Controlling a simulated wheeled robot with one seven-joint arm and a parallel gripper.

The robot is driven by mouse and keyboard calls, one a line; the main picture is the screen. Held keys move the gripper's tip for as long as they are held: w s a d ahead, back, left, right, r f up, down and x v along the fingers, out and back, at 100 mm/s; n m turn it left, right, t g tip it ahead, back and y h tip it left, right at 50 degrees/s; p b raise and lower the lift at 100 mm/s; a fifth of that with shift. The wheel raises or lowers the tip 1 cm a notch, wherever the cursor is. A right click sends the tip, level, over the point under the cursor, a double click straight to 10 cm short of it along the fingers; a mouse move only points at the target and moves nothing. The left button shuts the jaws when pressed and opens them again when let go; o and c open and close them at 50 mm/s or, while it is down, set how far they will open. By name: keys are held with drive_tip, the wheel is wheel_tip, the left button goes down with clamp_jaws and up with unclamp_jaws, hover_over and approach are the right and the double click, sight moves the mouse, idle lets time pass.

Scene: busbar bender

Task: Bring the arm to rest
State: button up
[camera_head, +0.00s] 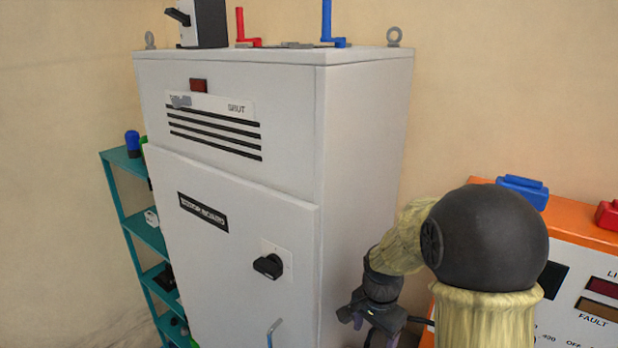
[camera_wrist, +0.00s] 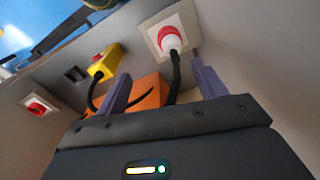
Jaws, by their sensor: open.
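My arm shows at the right of the head view, with a dark round joint and pale yellow links. My gripper (camera_head: 372,325) hangs low beside the right side of the grey cabinet (camera_head: 364,150). In the wrist view my gripper (camera_wrist: 160,90) is open, its two purple-grey fingers spread with nothing held between them. Beyond the fingers, a red and white round plug (camera_wrist: 172,40) sits on a pale square plate with a black cable running down. I cannot tell whether a finger touches anything.
An orange-topped panel (camera_head: 574,221) with blue and red items stands at the right, close to my arm. A teal shelf (camera_head: 148,235) stands left of the cabinet. The wrist view shows a yellow box (camera_wrist: 106,62), an orange block (camera_wrist: 146,98) and a red switch (camera_wrist: 37,106).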

drive_tip(key=s+r+n+t, duration=0.2)
drive_tip(key=s+n, duration=0.8)
drive_tip(key=s, duration=0.2)
drive_tip(key=shift+d, duration=0.25)
drive_tip(key=shift+r, duration=0.15)
